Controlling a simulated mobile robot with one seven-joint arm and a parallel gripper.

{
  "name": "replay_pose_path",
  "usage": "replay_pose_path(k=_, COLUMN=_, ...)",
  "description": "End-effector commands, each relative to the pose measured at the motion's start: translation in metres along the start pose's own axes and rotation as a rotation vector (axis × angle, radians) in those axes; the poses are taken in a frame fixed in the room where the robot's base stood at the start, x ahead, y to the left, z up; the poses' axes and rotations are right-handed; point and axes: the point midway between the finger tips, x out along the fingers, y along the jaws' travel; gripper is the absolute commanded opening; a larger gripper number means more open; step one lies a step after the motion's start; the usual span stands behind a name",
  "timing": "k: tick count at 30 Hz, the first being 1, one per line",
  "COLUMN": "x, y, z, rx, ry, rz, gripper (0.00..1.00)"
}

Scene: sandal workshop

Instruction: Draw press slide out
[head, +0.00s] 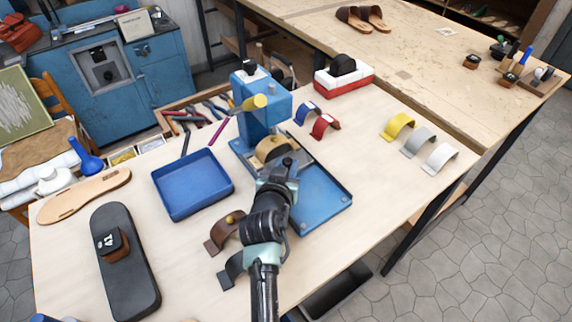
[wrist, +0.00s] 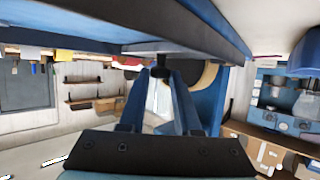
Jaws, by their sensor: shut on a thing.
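The blue press (head: 264,112) stands on the light wooden table, with its yellow-tipped lever angled to the left. Its blue base plate (head: 322,200) extends toward the front right. A round tan piece (head: 270,147) sits low in the press, at the slide; my gripper hides part of this area. My gripper (head: 279,170) is at the front of the press, shut on the slide's handle. In the wrist view my two blue fingers (wrist: 160,88) close around a small dark knob (wrist: 161,73) under a blue plate. The slide's exact position is hard to tell.
A blue tray (head: 193,185) lies left of the press. Brown and dark straps (head: 224,232) lie close beside my arm. A black sole (head: 125,262) is at front left. Red, blue, yellow, grey and white straps lie right of the press. The table's right front is clear.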

Motion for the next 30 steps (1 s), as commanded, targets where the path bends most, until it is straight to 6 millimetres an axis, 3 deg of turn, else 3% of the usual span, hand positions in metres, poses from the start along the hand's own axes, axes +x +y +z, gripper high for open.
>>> replay_pose_path(k=11, x=-0.008, y=0.008, z=0.002, rx=0.0, ry=-0.003, rz=0.0, gripper=0.0)
replay_pose_path(k=24, x=-0.074, y=0.079, z=0.028, rx=0.001, ry=-0.009, rz=0.002, gripper=0.0)
replay_pose_path(k=30, x=-0.085, y=0.091, z=0.035, rx=0.0, ry=-0.004, rz=0.002, gripper=0.0)
